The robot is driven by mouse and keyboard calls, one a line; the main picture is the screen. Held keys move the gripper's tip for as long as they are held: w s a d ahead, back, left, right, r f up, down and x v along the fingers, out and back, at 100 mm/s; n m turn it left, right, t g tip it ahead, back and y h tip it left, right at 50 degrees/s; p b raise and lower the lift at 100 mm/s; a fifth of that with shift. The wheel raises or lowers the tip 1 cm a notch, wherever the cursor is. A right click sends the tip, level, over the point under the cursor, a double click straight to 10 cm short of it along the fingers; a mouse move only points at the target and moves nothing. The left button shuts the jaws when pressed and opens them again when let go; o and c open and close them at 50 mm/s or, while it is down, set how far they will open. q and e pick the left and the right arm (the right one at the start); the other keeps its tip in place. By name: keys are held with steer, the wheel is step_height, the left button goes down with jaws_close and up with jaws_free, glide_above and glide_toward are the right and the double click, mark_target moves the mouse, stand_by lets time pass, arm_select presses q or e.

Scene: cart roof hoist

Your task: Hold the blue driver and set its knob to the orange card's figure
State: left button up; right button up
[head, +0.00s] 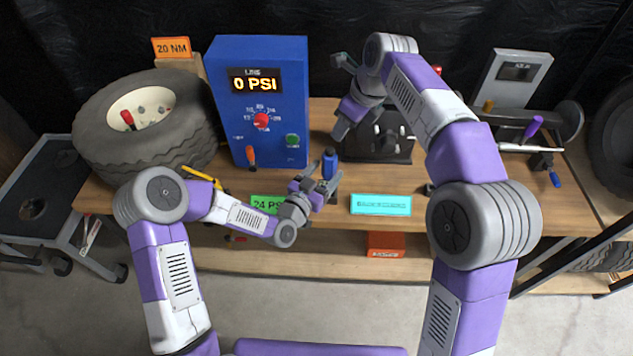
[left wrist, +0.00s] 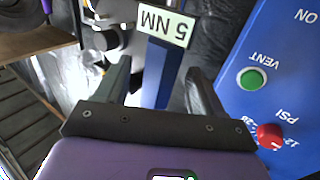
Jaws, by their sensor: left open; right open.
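The orange card (head: 171,47) reads "20 NM" at the back left. My right gripper (head: 343,125) is open and empty over the bench, behind the driver.
The blue box (head: 262,75) shows "0 PSI" and has red, green and orange controls. A tire (head: 147,120) lies at the left. A green "24 PSI" card (head: 265,203) and a cyan card (head: 381,204) are at the front edge. A black rack (head: 378,148) stands behind.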

arm_select(q)
steer(key=shift+x, duration=1.1)
steer(key=c, duration=1.3)
steer(key=shift+o, duration=0.2)
